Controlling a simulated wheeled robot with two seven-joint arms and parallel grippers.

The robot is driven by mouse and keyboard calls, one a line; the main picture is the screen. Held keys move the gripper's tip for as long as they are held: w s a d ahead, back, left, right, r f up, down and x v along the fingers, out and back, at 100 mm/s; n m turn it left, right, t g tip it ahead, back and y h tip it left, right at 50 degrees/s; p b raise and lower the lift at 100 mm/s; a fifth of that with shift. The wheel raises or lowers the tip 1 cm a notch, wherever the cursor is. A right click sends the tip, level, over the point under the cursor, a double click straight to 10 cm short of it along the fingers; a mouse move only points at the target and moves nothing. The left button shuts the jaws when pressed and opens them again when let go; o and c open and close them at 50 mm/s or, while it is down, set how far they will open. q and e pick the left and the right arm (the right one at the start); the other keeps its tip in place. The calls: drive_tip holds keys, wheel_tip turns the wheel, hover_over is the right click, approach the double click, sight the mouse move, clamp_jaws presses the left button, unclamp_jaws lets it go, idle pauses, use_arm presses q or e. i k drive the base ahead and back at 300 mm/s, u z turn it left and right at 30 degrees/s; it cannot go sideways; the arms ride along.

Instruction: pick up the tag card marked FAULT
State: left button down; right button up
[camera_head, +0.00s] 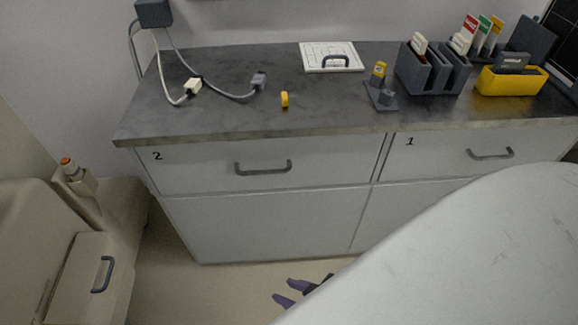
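Three upright tag cards stand at the back right of the counter: a red-topped card (469,27), a green-topped card (483,30) and a yellow-topped card (494,33). Their lettering is too small to read, so I cannot tell which is marked FAULT. My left gripper is not in view.
A yellow bin (513,82) holds dark items right of the holder. A small dark stand (381,98), a yellow piece (284,99), a white panel with a handle (331,57) and cable plugs (193,86) lie on the counter (230,115). My large white arm covers the lower right.

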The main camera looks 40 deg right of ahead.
sight(471, 24)
drive_tip(key=u, duration=1.2)
drive_tip(key=k, duration=1.9)
drive_tip(key=z, duration=0.95)
